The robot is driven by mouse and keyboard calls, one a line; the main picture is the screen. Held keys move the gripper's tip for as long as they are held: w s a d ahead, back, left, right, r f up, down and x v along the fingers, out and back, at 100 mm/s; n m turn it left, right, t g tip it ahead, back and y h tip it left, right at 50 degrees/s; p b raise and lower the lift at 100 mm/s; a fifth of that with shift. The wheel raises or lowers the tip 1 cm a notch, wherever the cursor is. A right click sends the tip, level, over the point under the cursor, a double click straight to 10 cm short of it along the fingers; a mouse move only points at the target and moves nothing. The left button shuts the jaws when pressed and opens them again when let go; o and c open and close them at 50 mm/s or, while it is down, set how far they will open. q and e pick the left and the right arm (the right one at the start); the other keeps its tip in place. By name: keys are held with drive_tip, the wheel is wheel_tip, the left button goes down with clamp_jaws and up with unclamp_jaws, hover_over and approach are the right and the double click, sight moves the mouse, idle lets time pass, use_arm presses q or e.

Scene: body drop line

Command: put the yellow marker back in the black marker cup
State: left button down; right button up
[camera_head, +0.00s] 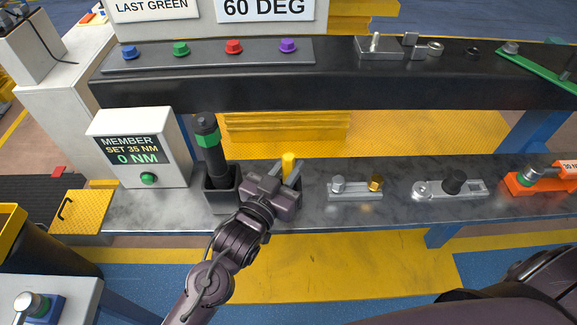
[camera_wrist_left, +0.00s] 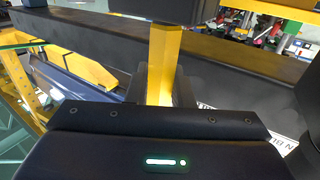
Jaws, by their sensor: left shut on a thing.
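The yellow marker (camera_head: 289,162) stands near upright between the fingers of my left gripper (camera_head: 286,178) in the head view. My left gripper is shut on it. In the left wrist view the marker (camera_wrist_left: 163,62) runs up between the fingers to a dark block at the top edge, which I cannot identify. A black cup-like holder (camera_head: 298,211) shows partly behind and beside my left gripper on the grey bench; the gripper hides most of it. I cannot tell whether the marker's lower end is inside it. My right gripper is not in view.
A dark holder (camera_head: 222,199) with a green-banded tool (camera_head: 209,145) stands close left of my gripper. A torque display box (camera_head: 143,147) is further left. Metal fixtures (camera_head: 354,188) lie to the right. A dark raised shelf (camera_head: 300,82) runs behind.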

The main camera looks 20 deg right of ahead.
use_arm(q)
drive_tip(key=shift+f, duration=0.4)
drive_tip(key=shift+f+b, duration=0.9)
drive_tip(key=shift+f, duration=0.3)
drive_tip(key=c, duration=1.2)
unclamp_jaws()
drive_tip(key=shift+s+a, duration=0.1)
drive_tip(key=shift+p+v, duration=0.7)
drive_tip(key=shift+v, duration=0.45)
drive_tip(key=shift+p+v, duration=0.95)
drive_tip(key=shift+v, duration=1.3)
drive_tip(key=shift+r, duration=0.1)
